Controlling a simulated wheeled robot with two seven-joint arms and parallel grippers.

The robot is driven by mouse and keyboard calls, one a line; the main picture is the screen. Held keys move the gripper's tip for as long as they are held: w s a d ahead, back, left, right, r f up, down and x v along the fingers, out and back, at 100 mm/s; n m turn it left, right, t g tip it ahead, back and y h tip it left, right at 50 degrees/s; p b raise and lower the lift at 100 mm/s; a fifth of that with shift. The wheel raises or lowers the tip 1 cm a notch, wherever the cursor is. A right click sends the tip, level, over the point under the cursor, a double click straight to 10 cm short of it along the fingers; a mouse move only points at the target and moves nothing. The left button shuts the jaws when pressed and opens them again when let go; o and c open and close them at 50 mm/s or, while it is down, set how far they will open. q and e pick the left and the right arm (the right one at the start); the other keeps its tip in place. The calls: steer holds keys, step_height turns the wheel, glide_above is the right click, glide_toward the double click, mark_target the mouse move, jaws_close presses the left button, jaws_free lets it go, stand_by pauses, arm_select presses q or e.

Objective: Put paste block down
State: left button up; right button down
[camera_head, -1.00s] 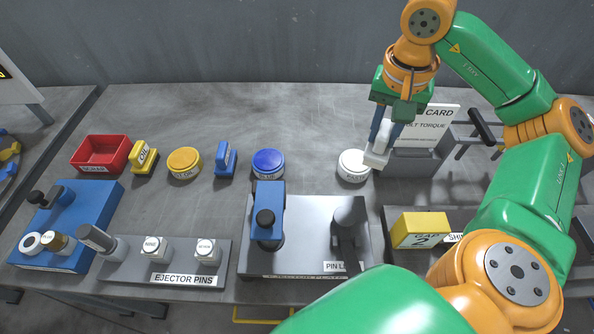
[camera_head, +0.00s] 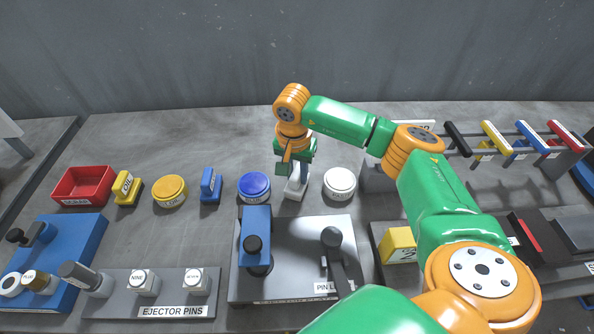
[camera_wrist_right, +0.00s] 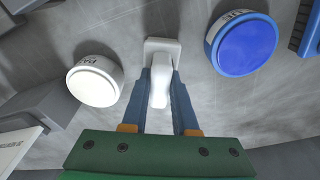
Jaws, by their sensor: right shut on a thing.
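The paste block is the white block with a handle (camera_head: 296,187), between the blue round tin (camera_head: 254,186) and the white round tin (camera_head: 340,183) on the grey table. My right gripper (camera_head: 296,172) is above it, and in the right wrist view its two blue fingers (camera_wrist_right: 160,88) are closed around the white handle (camera_wrist_right: 160,85). The block's wider base (camera_wrist_right: 163,46) is at or close to the table surface; I cannot tell whether it touches. The white tin (camera_wrist_right: 95,82) and blue tin (camera_wrist_right: 245,45) stand apart on either side. My left gripper is not in view.
A blue handled block (camera_head: 210,186), yellow handled block (camera_head: 126,188), yellow tin (camera_head: 170,191) and red scrap bin (camera_head: 84,187) stand to the left. A grey ejector plate fixture (camera_head: 310,240) lies in front. A rack with coloured handles (camera_head: 520,138) is at right.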

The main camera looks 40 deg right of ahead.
mark_target(295, 176)
steer(key=shift+f, duration=0.1)
steer(key=c, duration=1.1)
jaws_free()
steer(key=shift+f, duration=0.1)
steer(key=o, duration=0.4)
steer(key=r, duration=0.8)
steer(key=s+a+r, duration=0.1)
steer(key=r, duration=0.3)
steer(key=shift+a+r+b, duration=0.1)
steer(key=shift+r+b, duration=0.15)
steer(key=shift+b, duration=0.1)
